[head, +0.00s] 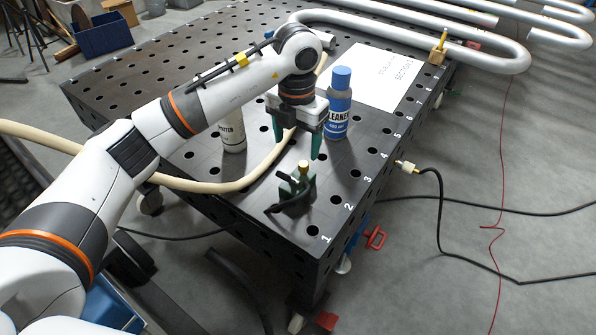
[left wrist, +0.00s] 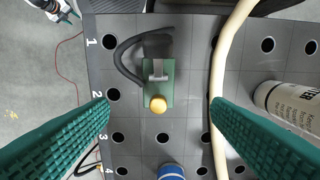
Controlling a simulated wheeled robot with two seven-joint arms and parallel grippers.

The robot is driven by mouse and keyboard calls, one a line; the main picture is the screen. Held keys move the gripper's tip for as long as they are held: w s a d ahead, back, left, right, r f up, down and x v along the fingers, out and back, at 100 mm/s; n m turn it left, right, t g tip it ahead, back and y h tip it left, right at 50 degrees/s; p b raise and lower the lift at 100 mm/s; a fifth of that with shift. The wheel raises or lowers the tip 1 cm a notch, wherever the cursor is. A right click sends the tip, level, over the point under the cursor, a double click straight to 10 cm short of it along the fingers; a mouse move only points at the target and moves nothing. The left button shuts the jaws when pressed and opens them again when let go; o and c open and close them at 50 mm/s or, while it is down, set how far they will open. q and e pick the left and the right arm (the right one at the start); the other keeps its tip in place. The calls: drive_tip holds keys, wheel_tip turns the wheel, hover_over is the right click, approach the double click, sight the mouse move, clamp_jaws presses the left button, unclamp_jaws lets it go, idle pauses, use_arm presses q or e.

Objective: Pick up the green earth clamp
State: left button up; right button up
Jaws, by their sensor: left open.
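The green earth clamp (head: 296,190) stands near the front end of the black perforated table (head: 225,190), by the marks 1 and 2. It has a brass-coloured knob on top and a black cable at its base. The left wrist view shows the clamp (left wrist: 158,75) from above, between the fingers in the picture. My left gripper (head: 299,147) is open and empty, pointing down above and slightly behind the clamp. Its green fingers (left wrist: 160,108) are apart and do not touch the clamp. A white and green part at the wrist view's top left may be my right gripper (left wrist: 56,10).
A blue cleaner bottle (head: 338,104) stands close behind my left gripper. A white bottle (head: 232,130) is to its left. A cream hose (head: 225,184) crosses the table beside the clamp. A white sheet (head: 378,76) and bent metal pipes (head: 440,38) lie farther back.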

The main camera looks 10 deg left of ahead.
sight(298, 179)
use_arm(q)
drive_tip(key=f, duration=0.1)
drive_tip(key=s+f, duration=0.1)
drive_tip(key=shift+d+f+p, duration=0.15)
drive_tip(key=shift+f+p, duration=0.25)
drive_tip(key=shift+w+f, duration=0.2)
drive_tip(key=shift+f, duration=1.35)
drive_tip(key=shift+w+f+p, duration=0.1)
drive_tip(key=shift+f+p, duration=0.65)
drive_tip(key=f, duration=0.2)
drive_tip(key=shift+w+f+p, duration=0.2)
drive_tip(key=shift+f+p, duration=0.1)
drive_tip(key=shift+p, duration=0.05)
drive_tip(key=shift+f, duration=0.55)
drive_tip(key=shift+c, duration=1.1)
drive_tip(key=c, duration=1.2)
drive_tip(key=shift+w+r, duration=0.1)
drive_tip(key=shift+w, duration=0.05)
clamp_jaws()
use_arm(e)
drive_tip(key=shift+g, duration=0.3)
drive_tip(key=s+r, duration=0.3)
drive_tip(key=shift+s+d+r, duration=0.1)
drive_tip(key=shift+s+d, duration=0.1)
drive_tip(key=shift+s, duration=0.05)
use_arm(q)
drive_tip(key=shift+r, duration=0.1)
